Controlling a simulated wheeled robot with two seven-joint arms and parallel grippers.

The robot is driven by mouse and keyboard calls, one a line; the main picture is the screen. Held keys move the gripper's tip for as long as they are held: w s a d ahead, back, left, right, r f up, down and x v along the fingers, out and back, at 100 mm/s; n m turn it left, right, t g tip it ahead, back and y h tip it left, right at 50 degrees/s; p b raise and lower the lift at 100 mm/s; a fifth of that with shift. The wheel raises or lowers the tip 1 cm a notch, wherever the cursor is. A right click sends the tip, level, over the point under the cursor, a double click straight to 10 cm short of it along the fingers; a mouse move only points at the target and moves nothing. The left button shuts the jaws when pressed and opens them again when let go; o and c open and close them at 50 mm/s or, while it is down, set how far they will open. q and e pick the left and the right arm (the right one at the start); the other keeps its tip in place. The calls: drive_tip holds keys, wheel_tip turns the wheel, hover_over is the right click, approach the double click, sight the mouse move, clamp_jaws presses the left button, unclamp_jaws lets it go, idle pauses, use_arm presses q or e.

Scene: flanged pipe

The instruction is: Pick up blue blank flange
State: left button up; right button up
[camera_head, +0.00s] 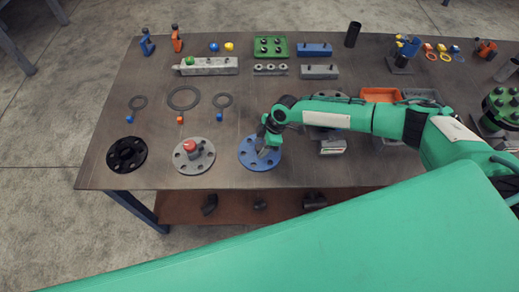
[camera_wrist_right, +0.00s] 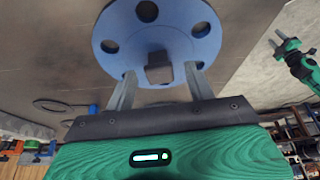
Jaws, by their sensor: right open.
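The blue blank flange (camera_head: 260,165) lies flat near the table's front edge, a disc with a ring of holes. My right gripper (camera_head: 266,149) is over it in the head view and hides part of it. In the right wrist view the flange (camera_wrist_right: 180,41) fills the top middle. A dark square knob (camera_wrist_right: 158,68) stands at its centre. My right gripper (camera_wrist_right: 157,78) is open, with one finger on each side of the knob. I cannot tell whether the fingers touch it. My left gripper (camera_wrist_right: 279,42) shows small at the right of the wrist view, its opening unclear.
A grey flange (camera_head: 194,156) with a red knob and a black flange (camera_head: 126,154) lie to the left. Ring gaskets (camera_head: 184,98) and small blue and orange pieces lie behind. A green block (camera_head: 271,48) stands at the back; an orange bin (camera_head: 381,95) is at right.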

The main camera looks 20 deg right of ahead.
clamp_jaws()
drive_tip(key=shift+r, duration=0.15)
